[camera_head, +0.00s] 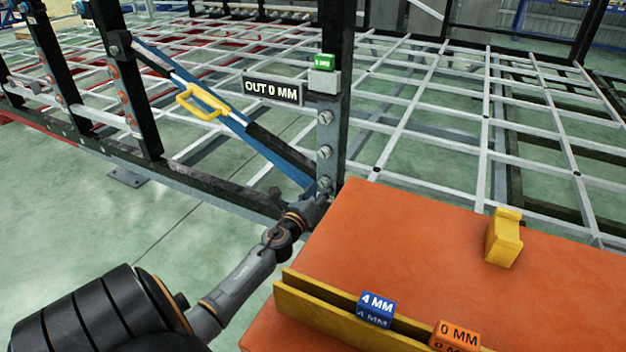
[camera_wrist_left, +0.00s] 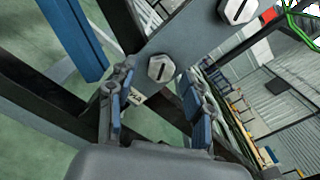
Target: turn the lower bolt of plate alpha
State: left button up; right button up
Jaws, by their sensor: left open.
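A grey plate with a column of hex bolts is on the dark upright post in the head view; no name is readable on it. The lowest bolt I make out there (camera_head: 324,183) is just above my left gripper (camera_head: 318,197). In the left wrist view a slotted hex bolt (camera_wrist_left: 161,68) lies ahead of the gap between the fingers of my left gripper (camera_wrist_left: 156,84), which is open. Whether the fingers touch the bolt I cannot tell. A second bolt (camera_wrist_left: 238,10) is at the top of that view. My right gripper is not in view.
A sign reading "OUT 0 MM" (camera_head: 272,92) and a green tag (camera_head: 323,61) are on the post. A blue diagonal brace with a yellow handle (camera_head: 203,103) is to the left. An orange table (camera_head: 400,215) holds a yellow block (camera_head: 503,238), a blue "4 MM" block (camera_head: 376,306) and an orange "0 MM" block (camera_head: 456,336).

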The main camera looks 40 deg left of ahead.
pick_arm(q)
jog(key=v, duration=1.2)
jog(key=shift+w, duration=0.1)
